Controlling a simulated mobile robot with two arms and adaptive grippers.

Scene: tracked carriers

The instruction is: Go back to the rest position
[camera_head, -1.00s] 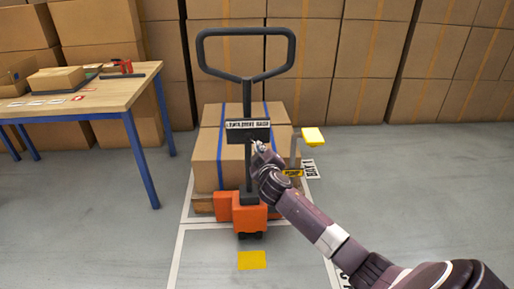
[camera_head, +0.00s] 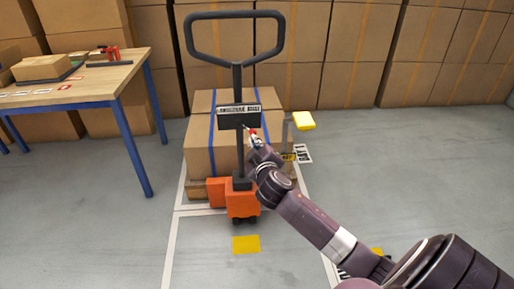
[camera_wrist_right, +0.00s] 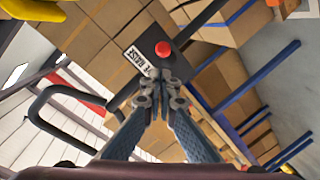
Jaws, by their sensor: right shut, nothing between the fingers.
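My right gripper (camera_head: 256,143) is at the end of my dark arm, in front of the pallet jack's label box (camera_head: 238,116). In the right wrist view my right gripper (camera_wrist_right: 163,78) is shut, its fingertips together with nothing between them. A red button (camera_wrist_right: 163,48) on the dark box shows just beyond the fingertips; I cannot tell whether they touch it. The orange pallet jack (camera_head: 241,199) stands with its black loop handle (camera_head: 236,15) upright. My left gripper is not in view.
Strapped cartons (camera_head: 202,148) sit on a wooden pallet behind the jack. A yellow pedal-like pad (camera_head: 303,120) stands at their right. A workbench (camera_head: 100,85) with blue legs is at the left. Stacked cartons (camera_head: 330,60) line the back. The grey floor is open at the right.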

